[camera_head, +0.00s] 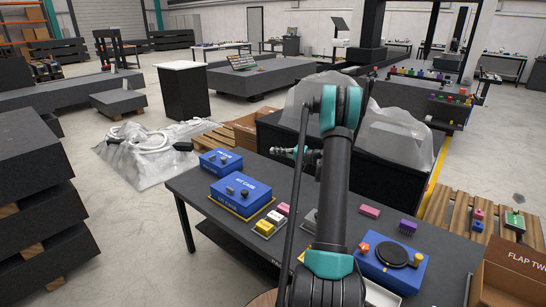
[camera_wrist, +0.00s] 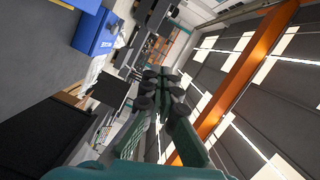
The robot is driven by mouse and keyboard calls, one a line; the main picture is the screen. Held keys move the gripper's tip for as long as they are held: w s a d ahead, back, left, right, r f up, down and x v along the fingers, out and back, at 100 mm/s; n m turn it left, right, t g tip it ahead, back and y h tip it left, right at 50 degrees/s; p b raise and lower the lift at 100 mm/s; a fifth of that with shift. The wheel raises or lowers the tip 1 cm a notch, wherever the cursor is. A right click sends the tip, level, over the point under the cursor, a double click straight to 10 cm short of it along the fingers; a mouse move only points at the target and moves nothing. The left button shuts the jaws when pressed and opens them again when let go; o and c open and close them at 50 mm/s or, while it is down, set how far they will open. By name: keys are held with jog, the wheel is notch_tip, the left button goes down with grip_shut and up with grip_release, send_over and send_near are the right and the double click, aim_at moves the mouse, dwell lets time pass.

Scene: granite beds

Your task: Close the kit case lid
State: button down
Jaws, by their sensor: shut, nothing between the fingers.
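A blue kit case (camera_head: 240,195) with white lettering and dark knobs on top stands on a yellow-edged base on the dark table. A second blue kit case (camera_head: 220,162) stands behind it at the table's far left corner. Both tops look flat and down; I cannot make out a lid gap. My gripper (camera_head: 276,150) is raised to the right of the cases, pointing left, shut and empty, touching neither. In the wrist view its fingers (camera_wrist: 162,86) are together, and a blue case (camera_wrist: 97,30) shows at upper left, apart from them.
The dark table (camera_head: 195,190) also bears small pink, yellow and purple blocks and a blue box with a black disc (camera_head: 392,256) at right. Bins with clear plastic covers (camera_head: 395,130) stand behind my arm. A cardboard box (camera_head: 512,270) is at lower right.

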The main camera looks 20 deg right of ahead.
jog(key=s+d+r, duration=0.1)
jog(key=s+d, duration=0.3)
jog(key=s, duration=0.1)
jog(key=shift+s+r, duration=0.25)
jog(key=shift+r, duration=0.1)
jog(key=s+a+n+g+h, duration=0.2)
jog(key=s+a+g+h, duration=0.4)
jog(key=s+a, duration=1.15)
jog(key=s+d+f+n+h, duration=0.1)
jog(key=s+f+h, duration=0.2)
jog(key=s, duration=0.9)
jog(key=s+d+f+n+g+h, duration=0.1)
jog(key=s+d+f+h, duration=0.1)
jog(key=s, duration=1)
jog(key=shift+f+n+h, duration=0.4)
jog(key=shift+f+h, duration=0.2)
jog(key=shift+h, duration=0.4)
jog(key=c, duration=2.3)
grip_release()
jog(key=shift+a, duration=0.1)
